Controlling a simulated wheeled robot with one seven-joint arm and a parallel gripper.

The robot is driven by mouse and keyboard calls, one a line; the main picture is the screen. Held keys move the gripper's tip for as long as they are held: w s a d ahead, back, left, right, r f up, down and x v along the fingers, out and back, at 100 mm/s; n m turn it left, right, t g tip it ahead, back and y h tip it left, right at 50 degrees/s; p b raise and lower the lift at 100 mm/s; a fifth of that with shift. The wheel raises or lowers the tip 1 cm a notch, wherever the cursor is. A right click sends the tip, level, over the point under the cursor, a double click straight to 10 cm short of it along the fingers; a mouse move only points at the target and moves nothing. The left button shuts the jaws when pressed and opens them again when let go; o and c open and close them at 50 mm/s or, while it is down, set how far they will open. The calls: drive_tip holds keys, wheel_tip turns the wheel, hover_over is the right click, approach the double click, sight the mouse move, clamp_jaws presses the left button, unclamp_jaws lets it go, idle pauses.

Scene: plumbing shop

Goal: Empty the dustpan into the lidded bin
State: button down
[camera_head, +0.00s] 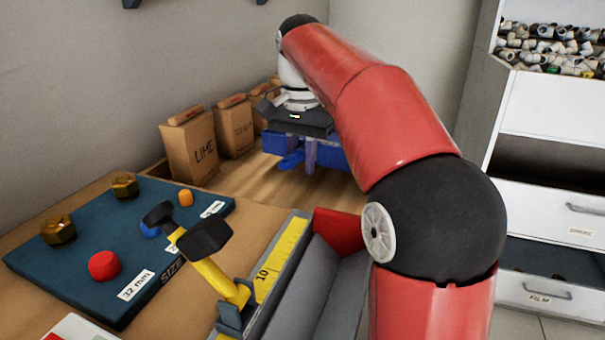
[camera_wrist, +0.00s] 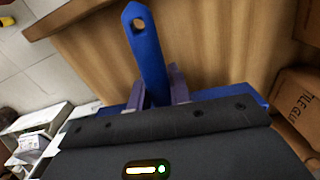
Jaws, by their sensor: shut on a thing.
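The blue dustpan (camera_head: 275,143) is at the far part of the wooden bench in the head view, partly behind my wrist. In the wrist view its handle (camera_wrist: 145,50), with a hole at the end, sticks out between the two purple fingers. My gripper (camera_wrist: 162,90) is shut on this handle; it also shows in the head view (camera_head: 309,155). The dustpan looks close over the bench, but I cannot tell whether it touches. The dark wrist body hides most of the pan, and its contents do not show. I cannot make out a lidded bin in either view.
Paper bags, one marked LIME (camera_head: 203,150), stand along the wall left of the dustpan. A blue mat (camera_head: 75,235) with fittings, a yellow-handled tool (camera_head: 208,275) and a grey-red open box (camera_head: 335,235) are nearer. A white drawer unit (camera_head: 545,210) stands at right.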

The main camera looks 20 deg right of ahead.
sight(301, 148)
wheel_tip(301, 148, up, 4)
drive_tip(key=shift+f, duration=0.25)
drive_tip(key=shift+t+h, duration=0.5)
drive_tip(key=shift+r, duration=2.15)
